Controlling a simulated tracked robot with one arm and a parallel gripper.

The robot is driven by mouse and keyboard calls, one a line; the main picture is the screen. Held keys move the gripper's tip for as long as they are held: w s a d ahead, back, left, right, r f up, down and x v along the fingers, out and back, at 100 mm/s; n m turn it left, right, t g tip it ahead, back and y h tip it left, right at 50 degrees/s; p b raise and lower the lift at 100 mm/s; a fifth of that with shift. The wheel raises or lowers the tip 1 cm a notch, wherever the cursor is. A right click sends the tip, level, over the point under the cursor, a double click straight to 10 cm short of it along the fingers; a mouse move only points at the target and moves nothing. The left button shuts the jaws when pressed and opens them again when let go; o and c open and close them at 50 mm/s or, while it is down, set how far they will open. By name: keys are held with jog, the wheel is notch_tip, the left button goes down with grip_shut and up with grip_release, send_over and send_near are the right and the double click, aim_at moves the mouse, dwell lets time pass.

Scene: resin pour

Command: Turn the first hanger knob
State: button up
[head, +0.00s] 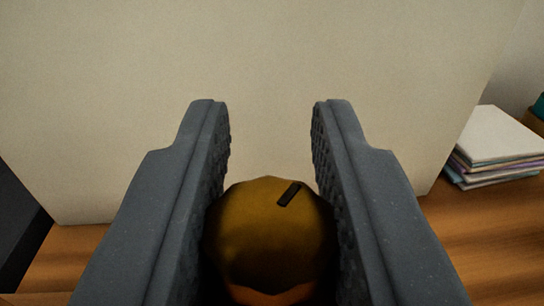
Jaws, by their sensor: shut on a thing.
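A round, faceted, brass-coloured knob (262,225) with a short dark mark on its face sits at the lower middle of the head view. The dark mark is tilted, its upper end leaning right. My gripper (270,115) has one grey textured finger on each side of the knob and is shut on it. The fingertips reach past the knob towards the pale panel behind. An orange-lit part shows at the knob's lower edge. What the knob is mounted on is hidden, and no other knob is in view.
A large pale upright panel (270,50) fills the background. A stack of papers or books (495,150) lies at the right on the wooden surface (480,240). A dark object (18,220) stands at the left edge. Bare wood shows at the lower right.

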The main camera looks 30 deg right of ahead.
jog(key=m+g+h, duration=0.1)
jog(key=h, duration=0.1)
jog(key=m+g+h+p, duration=0.1)
jog(key=m+g+h, duration=0.1)
jog(key=shift+s+d, duration=0.15)
jog(key=shift+s+d+f+m+g+h, duration=0.1)
jog(key=shift+m+g+h, duration=0.55)
jog(key=shift+g, duration=0.05)
jog(key=shift+s+d+m+g+h, duration=0.1)
jog(key=shift+m+g+h, duration=0.55)
jog(key=shift+g, duration=0.05)
jog(key=o, duration=1)
jog(key=shift+a, duration=0.15)
jog(key=shift+s+a, duration=0.1)
jog(key=shift+a, duration=0.15)
jog(key=b+v, duration=0.1)
jog(key=v, duration=1.2)
jog(key=shift+a, duration=0.1)
